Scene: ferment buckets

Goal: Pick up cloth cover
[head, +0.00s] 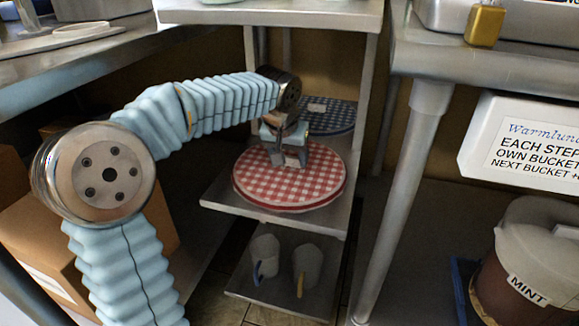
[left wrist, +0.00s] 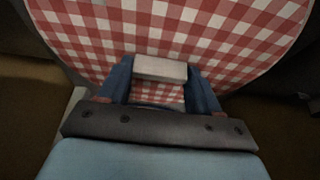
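The red-and-white checked round cloth cover (head: 255,185) lies on the middle shelf of the rack in the head view. It fills the upper part of the left wrist view (left wrist: 90,45). A pale grey block-like grip (left wrist: 160,68) stands on it. My left gripper (head: 289,157) is over the cover. In the left wrist view, its two blue fingers (left wrist: 161,78) flank the block, with no gap visible on either side, so it looks shut on it. The cover looks flat on the shelf. My right gripper is in neither view.
A blue checked round cover (head: 335,120) lies behind the red one. Two light cups (head: 265,252) stand on the lower shelf (head: 285,297). A table leg (head: 405,190) stands right of the rack. A bucket labelled MINT (head: 515,265) is at the lower right.

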